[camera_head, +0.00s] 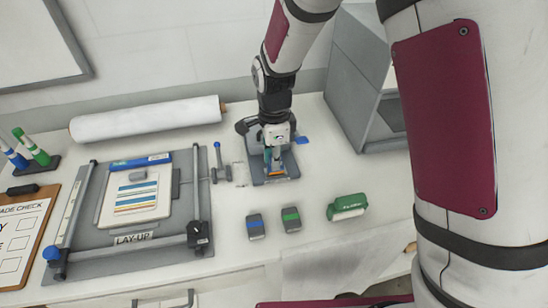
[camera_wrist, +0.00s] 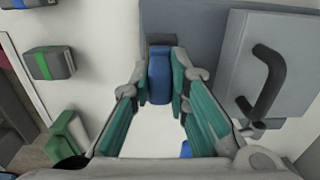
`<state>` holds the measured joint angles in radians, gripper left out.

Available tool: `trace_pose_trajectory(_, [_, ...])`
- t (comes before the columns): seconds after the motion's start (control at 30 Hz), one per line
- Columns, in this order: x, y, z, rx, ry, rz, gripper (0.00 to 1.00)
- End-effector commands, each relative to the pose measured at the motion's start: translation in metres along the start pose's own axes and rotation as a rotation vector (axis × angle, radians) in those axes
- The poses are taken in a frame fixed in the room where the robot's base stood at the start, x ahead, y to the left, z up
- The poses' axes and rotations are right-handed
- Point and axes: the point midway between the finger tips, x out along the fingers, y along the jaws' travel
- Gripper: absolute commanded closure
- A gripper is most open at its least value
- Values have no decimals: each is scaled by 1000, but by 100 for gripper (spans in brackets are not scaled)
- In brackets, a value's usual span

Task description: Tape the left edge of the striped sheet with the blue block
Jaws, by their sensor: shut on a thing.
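The striped sheet (camera_head: 121,199), white with blue and orange stripes, lies on the grey lay-up board (camera_head: 187,190) in the head view. My gripper (camera_head: 275,150) is to the right of the board, over a grey plate-like fixture (camera_head: 263,178). In the wrist view my gripper (camera_wrist: 160,82) is shut on a blue piece (camera_wrist: 160,88), with a grey part at its far end. Whether the piece is free or part of the fixture I cannot tell. A grey block with a blue band (camera_head: 255,228) stands on the table, apart from my gripper; it shows partly in the wrist view (camera_wrist: 22,3).
A green-banded grey block (camera_head: 291,220) and a green case (camera_head: 347,206) stand at the front. A white roll (camera_head: 146,119) lies behind the board. A grey machine (camera_head: 362,75) stands at right. A black-handled grey plate (camera_wrist: 240,70) is beside my gripper.

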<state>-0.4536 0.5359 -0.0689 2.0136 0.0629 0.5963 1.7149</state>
Motion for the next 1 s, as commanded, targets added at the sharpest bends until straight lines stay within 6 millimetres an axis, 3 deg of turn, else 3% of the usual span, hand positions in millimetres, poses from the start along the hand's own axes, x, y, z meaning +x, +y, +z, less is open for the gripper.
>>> trace_pose_trajectory(1.0, [-74,0,0,0,-1,-4,100])
